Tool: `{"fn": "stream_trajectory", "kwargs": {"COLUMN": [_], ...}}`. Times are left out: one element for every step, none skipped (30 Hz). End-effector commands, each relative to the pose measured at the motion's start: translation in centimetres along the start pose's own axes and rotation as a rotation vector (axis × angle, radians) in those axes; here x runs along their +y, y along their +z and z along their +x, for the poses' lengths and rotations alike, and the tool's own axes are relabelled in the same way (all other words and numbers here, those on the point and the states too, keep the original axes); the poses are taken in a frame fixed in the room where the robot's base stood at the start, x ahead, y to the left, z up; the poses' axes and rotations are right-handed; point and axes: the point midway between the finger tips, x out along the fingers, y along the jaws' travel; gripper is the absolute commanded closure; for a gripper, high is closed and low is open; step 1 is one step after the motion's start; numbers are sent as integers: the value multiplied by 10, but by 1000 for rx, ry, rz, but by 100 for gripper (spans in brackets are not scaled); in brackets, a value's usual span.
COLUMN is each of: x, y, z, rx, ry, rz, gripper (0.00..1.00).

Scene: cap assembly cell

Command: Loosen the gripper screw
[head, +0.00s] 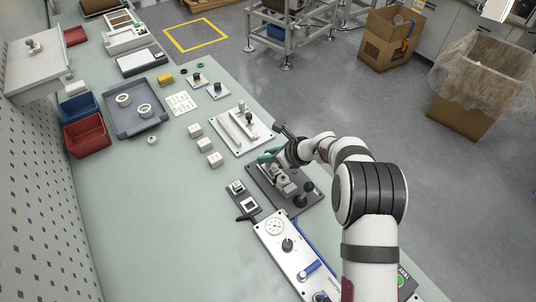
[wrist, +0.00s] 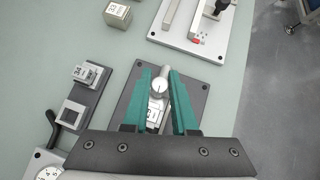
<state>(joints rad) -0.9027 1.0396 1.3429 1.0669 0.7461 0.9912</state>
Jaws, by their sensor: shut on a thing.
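My gripper (wrist: 170,82) has two teal fingers that point down at a dark grey fixture plate (wrist: 201,102). The fingers are shut on a pale round screw head (wrist: 160,86) with a dark line on its face. Below the screw head, a small block with a printed label (wrist: 154,112) sits between the fingers. In the head view, my gripper (head: 268,157) is over the far end of the dark plate (head: 261,181), and the screw head is too small to make out there. The lower part of the fixture is hidden behind the gripper body in the wrist view.
A light plate with a rail and black knob (head: 238,138) lies just beyond. Small pale blocks (head: 205,145) and a dark two-socket holder (head: 243,198) are to the left. A panel with a dial (head: 275,226) is nearer.

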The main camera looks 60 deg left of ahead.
Motion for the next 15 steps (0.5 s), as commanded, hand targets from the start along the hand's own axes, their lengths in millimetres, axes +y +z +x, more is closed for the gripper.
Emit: {"fn": "stream_trajectory", "kwargs": {"x": [-1,-1,-1,-1,-1,-2,-2,-1,-1,-1,-1,-1,-1,-1,-1], "y": [0,0,0,-1,0,-1,-1,0,-1,-1,0,-1,-1,0,-1], "z": [0,0,0,0,0,0,0,0,0,0,0,0,0,0,0], "rx": [0,0,0,0,0,0,0,0,0,1,1,1,1,1,1], "ry": [16,30,49,64,79,99,115,129,149,163,176,194,206,219,234], "rz": [-19,-32,-52,-66,-80,-100,-115,-130,-149,-165,-179,-196,-207,-219,-235], "gripper": [100,100,100,100,100,100,100,100,100,100,100,100,100,100,100]}}
